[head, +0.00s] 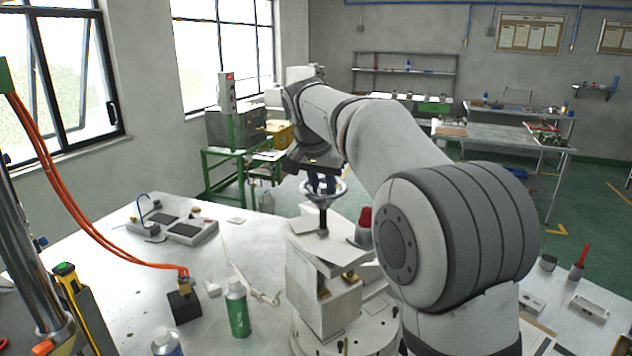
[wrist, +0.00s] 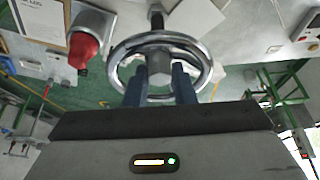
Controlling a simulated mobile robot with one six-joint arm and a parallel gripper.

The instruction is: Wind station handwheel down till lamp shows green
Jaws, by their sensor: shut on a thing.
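The chrome handwheel (head: 324,202) sits on a dark upright stem above the pale station block (head: 318,282). In the wrist view the handwheel (wrist: 116,62) shows as a full ring with a grey hub. My gripper (head: 320,184) reaches over it from above, its blue fingers inside the ring. In the wrist view my gripper (wrist: 159,78) is shut on the hub, one finger on each side. A red dome (head: 365,217), possibly the lamp, stands just right of the wheel. In the wrist view the red dome (wrist: 84,52) is at upper left. No green glow shows on it.
A green bottle (head: 237,310), a dark block with orange hoses (head: 184,304) and a grey device (head: 190,231) stand on the table (head: 262,240) left of the station. A green stand (head: 225,165) is behind. My arm fills the right side.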

